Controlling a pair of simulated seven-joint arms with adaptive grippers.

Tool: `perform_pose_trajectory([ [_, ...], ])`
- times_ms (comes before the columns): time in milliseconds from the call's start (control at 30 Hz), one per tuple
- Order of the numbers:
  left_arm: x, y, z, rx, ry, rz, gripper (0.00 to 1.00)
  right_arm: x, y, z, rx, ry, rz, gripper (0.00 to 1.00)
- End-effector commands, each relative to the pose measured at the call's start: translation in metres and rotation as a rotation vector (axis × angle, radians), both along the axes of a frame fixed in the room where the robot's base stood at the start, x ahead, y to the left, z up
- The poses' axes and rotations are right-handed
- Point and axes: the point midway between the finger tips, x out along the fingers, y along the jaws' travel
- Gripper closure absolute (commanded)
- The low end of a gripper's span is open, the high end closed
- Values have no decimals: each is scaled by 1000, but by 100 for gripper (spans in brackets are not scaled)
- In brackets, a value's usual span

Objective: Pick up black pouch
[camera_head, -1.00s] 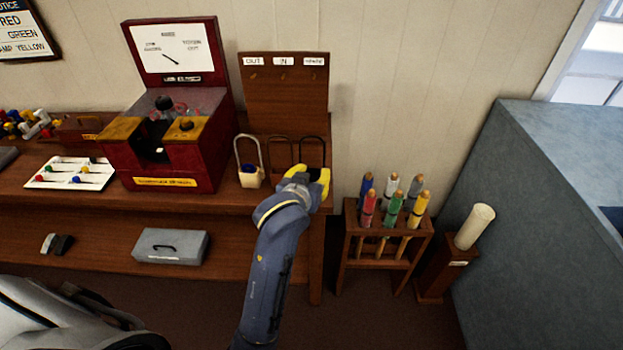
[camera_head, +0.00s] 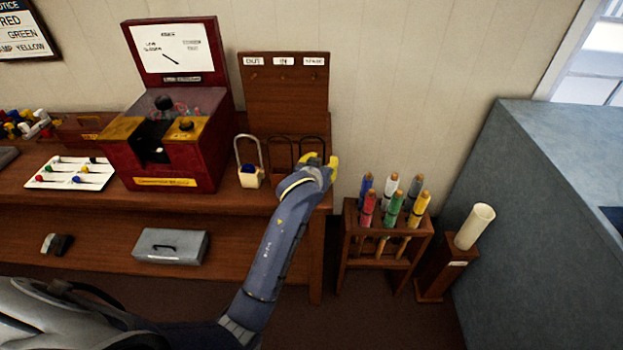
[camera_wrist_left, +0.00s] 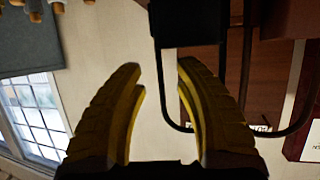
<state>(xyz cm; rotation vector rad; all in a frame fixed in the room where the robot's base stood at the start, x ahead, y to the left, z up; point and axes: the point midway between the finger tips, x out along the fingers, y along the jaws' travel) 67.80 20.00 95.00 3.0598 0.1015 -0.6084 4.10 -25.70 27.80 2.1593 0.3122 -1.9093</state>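The black pouch's dark loop handle (camera_head: 313,137) shows at the right end of the table, in front of the small wooden board. My left gripper (camera_head: 326,162) is there and hides most of its body. In the left wrist view the black pouch (camera_wrist_left: 188,20) is at the top, with its thin loop hanging down. My left gripper (camera_wrist_left: 160,75) is open there, its yellow fingers apart. One side of the loop shows in the gap between them, the rest behind the right finger. I cannot tell whether they touch. My right gripper is not in view.
A cream pouch (camera_head: 250,177) and a brown pouch (camera_head: 280,155) stand to the left. The wooden board (camera_head: 285,100) is behind. A red cabinet (camera_head: 210,130) stands further left. A rack of coloured sticks (camera_head: 387,228) stands to the right, beyond the table end.

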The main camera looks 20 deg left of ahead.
Motion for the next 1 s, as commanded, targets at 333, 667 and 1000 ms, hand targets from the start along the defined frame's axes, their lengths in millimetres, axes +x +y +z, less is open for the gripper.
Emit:
perform_pose_trajectory([
  [333,23,2,-9,-1,-1,0,67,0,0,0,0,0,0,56],
  [667,23,2,-9,-1,0,0,77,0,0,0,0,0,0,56],
  [1000,23,2,-9,-1,0,0,100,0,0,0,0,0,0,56],
])
